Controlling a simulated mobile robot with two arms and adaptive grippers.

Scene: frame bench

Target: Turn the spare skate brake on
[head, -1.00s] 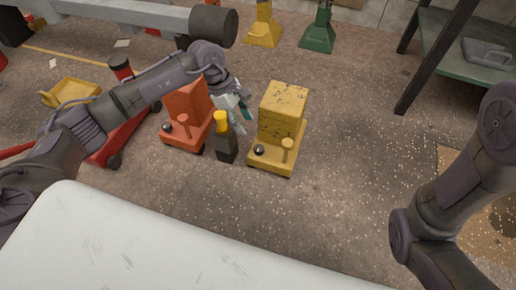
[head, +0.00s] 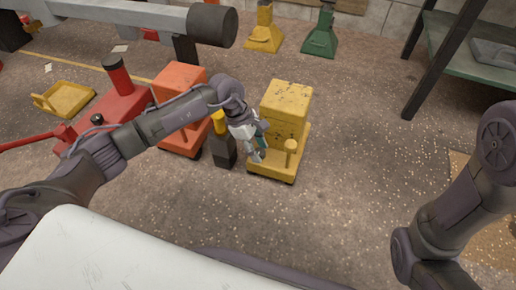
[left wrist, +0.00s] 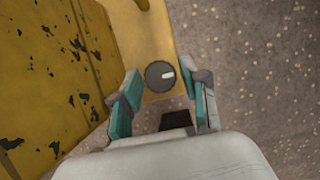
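A yellow skate (head: 284,112) with chipped paint stands on the floor, with a yellow peg (head: 290,147) on its low front plate. Its round dark knob (left wrist: 160,75) with a white mark shows in the left wrist view, the mark pointing right. My left gripper (head: 257,152) is open over this front plate and hides the knob in the head view. In the left wrist view its teal-padded fingers stand either side of the knob, apart from it as far as I can tell. An orange skate (head: 182,78) stands to the left, partly behind my arm. My right gripper is out of view.
A dark bottle-like object (head: 223,150) with a yellow top stands between the skates, close to my left wrist. A red jack (head: 118,100) is at left. Yellow (head: 264,32) and green (head: 320,36) stands are behind. The floor right of the yellow skate is clear.

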